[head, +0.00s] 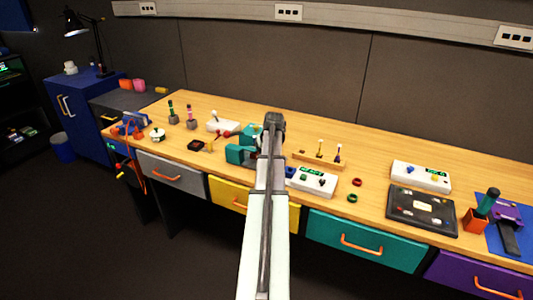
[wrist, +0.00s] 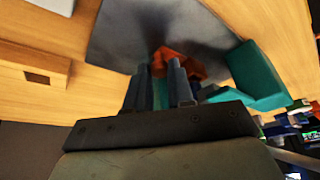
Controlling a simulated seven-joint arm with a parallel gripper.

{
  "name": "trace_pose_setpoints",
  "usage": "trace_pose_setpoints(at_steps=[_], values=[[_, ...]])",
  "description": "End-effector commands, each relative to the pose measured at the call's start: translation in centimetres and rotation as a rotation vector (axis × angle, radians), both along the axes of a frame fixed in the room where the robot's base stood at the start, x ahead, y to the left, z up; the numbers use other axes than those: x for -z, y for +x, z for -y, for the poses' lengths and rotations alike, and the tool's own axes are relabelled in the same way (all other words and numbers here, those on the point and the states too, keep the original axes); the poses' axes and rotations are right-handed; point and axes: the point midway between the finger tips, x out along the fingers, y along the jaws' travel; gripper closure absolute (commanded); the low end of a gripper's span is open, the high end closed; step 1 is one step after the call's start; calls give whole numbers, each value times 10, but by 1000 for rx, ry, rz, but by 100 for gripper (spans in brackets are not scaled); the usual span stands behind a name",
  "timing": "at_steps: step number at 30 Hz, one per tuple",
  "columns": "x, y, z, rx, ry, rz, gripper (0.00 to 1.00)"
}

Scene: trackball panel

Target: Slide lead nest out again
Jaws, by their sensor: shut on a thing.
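My gripper (wrist: 160,75) points down at the wooden bench, and its two fingers show in the wrist view. A teal piece (wrist: 160,96) shows between the fingers, and the gripper is shut on it. An orange-red piece (wrist: 186,62) is just past the fingertips, over a dark grey surface (wrist: 125,30). A larger teal block (wrist: 255,80) is to the right. In the head view, my arm hides the fingers, and teal parts (head: 236,154) show beside it. I cannot tell which part is the lead nest.
A wooden rack with upright pegs (head: 320,160) and a white box with buttons (head: 312,181) stand right of my arm. A small black item (head: 195,146) and a white box (head: 222,126) are to the left. An orange cable (head: 133,172) hangs at the bench's left end.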

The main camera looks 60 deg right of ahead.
Motion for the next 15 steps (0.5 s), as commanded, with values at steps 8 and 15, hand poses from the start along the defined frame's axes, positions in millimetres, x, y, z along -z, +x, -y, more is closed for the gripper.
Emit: trace_pose_setpoints(at_steps=[8, 15], values=[[0, -21, 0, 2, 0, 0, 100], [0, -53, 0, 3, 1, -1, 100]])
